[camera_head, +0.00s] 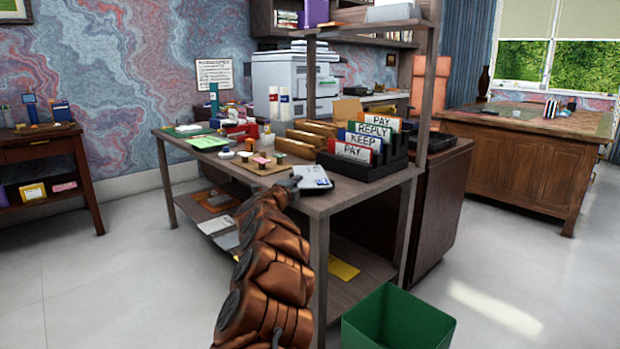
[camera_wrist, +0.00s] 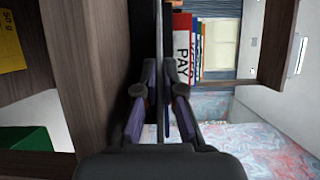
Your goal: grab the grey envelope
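A pale grey-white flat item with blue print (camera_head: 313,177), which looks like the grey envelope, is at the front corner of the desk in the head view, right beside my gripper (camera_head: 293,184). In the wrist view my gripper (camera_wrist: 165,68) has its two fingers apart. A thin grey-blue sheet seen edge-on (camera_wrist: 158,30) runs between them, and it looks like the same item. A gap shows beside the sheet, mostly on the right finger's side. I cannot tell whether either finger touches it.
A black organiser (camera_head: 352,178) with PAY, REPLY and KEEP cards stands just behind. Stamps on a wooden board (camera_head: 262,167) lie to the left. The lower shelf holds grey papers (camera_head: 214,225) and a yellow envelope (camera_head: 343,269). A green bin (camera_head: 398,322) stands in front.

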